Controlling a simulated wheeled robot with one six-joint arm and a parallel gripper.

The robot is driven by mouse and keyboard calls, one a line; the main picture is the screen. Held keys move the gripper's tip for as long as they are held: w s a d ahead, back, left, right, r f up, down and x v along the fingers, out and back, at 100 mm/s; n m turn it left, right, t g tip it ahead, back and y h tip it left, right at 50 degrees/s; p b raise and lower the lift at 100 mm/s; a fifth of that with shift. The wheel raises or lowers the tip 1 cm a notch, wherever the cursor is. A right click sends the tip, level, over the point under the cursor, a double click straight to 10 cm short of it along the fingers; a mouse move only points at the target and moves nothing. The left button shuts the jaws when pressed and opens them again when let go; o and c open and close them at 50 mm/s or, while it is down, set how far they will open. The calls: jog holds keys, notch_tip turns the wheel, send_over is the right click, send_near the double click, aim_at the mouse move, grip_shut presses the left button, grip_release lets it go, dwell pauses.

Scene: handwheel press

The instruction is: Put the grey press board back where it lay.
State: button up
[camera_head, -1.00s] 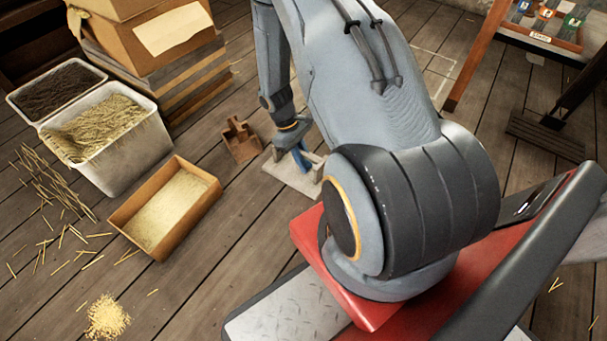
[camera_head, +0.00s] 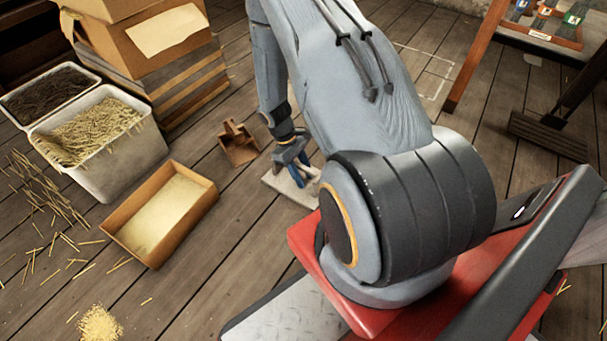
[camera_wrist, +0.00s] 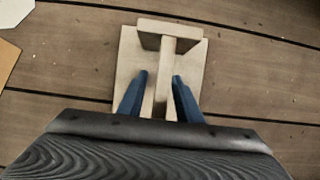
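The grey press board (camera_head: 277,188) lies flat on the plank floor, partly hidden behind my arm in the head view. In the wrist view the board (camera_wrist: 195,85) shows a raised middle rib with a crosspiece at its far end. My gripper (camera_head: 297,174) is low over the board. In the wrist view my gripper's blue fingers (camera_wrist: 160,77) stand apart on either side of the rib. A gap shows at the left finger; the right finger is close to the rib, and contact is unclear.
A brown wooden scoop-like piece (camera_head: 238,146) lies just left of the board. A shallow straw-filled box (camera_head: 197,207), a white straw bin (camera_head: 133,162) and stacked cartons (camera_head: 185,65) stand further left. A pale outline (camera_head: 436,78) marks the floor behind my arm.

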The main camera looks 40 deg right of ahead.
jog(key=shift+r, duration=0.1)
jog(key=p+v, duration=0.5)
jog(key=v, duration=0.7)
jog(key=shift+s+r+p, duration=0.1)
jog(key=shift+r+p, duration=0.05)
jog(key=shift+p, duration=0.25)
jog(key=a+r+n+t, duration=0.1)
jog(key=a+r+t, duration=0.2)
jog(key=a+r, duration=2)
jog(key=s+a+r+n+t+y, duration=0.1)
jog(key=s+a+r, duration=0.8)
jog(key=s+r, duration=0.15)
jog(key=s+a+r+y, duration=0.1)
jog(key=s+a+r, duration=0.1)
jog(key=s, duration=0.5)
jog(key=s+a+r+n+y, duration=0.1)
jog(key=s+a+r, duration=0.2)
jog(key=s, duration=0.5)
jog(key=shift+r, duration=0.8)
